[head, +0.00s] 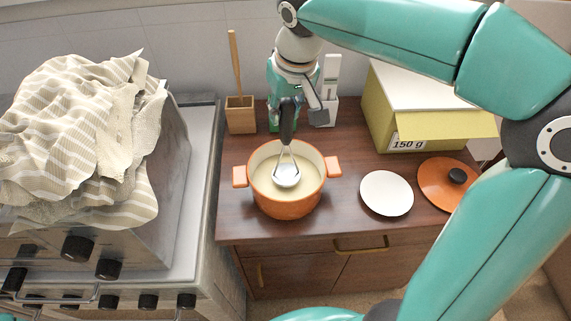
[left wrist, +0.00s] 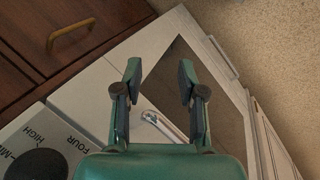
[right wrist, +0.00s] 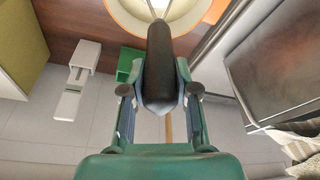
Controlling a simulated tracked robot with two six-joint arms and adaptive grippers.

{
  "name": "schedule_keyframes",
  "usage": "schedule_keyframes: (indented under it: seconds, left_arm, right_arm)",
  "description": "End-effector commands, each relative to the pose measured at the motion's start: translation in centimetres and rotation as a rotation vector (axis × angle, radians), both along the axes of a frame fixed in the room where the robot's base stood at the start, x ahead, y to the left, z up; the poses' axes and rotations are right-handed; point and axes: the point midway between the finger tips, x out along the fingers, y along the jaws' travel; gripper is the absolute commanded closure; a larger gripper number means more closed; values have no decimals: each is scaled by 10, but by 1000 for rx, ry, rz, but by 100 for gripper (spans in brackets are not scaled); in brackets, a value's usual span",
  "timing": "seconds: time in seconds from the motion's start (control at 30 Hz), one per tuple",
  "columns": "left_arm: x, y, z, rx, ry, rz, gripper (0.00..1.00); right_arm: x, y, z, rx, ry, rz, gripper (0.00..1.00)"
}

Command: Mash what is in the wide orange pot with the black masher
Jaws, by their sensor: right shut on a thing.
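The wide orange pot (head: 286,207) stands on the brown dresser top, its handles to left and right. Pale, smooth-looking contents (head: 264,182) fill part of it. The black masher (head: 287,124) is upright, with its metal head within the pot's outline; I cannot tell whether it touches the contents. My right gripper (head: 293,103) is shut on the masher's black handle, which also shows between its fingers in the right wrist view (right wrist: 159,70). My left gripper (left wrist: 160,84) is open and empty in the left wrist view, outside the head view.
A white plate (head: 387,193) and an orange lid (head: 440,184) lie right of the pot. A yellow box (head: 385,118) stands behind them. A wooden holder (head: 241,117) stands behind the pot. A stove (head: 198,190) and striped cloth (head: 80,140) are left.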

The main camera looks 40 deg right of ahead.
Motion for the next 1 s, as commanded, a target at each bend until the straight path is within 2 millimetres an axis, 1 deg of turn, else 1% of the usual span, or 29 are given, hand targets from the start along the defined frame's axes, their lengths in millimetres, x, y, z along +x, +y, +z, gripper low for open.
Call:
schedule_keyframes:
  seconds: [0.03, 0.1, 0.63, 0.77, 1.0]
  left_arm:
    - [0, 0, 11, 0, 0, 0, 60]
    - [0, 0, 19, 0, 0, 0, 60]
    - [0, 0, 75, 0, 0, 0, 60]
    - [0, 0, 82, 0, 0, 0, 60]
    - [0, 0, 81, 0, 0, 0, 60]
  right_arm:
    - [0, 0, 12, 1, -2, 0, 100]
    - [0, 0, 21, 1, -2, 0, 100]
    - [0, 0, 85, 1, -1, 0, 100]
    - [0, 0, 92, 1, -1, 1, 100]
    - [0, 0, 91, 1, -1, 0, 100]
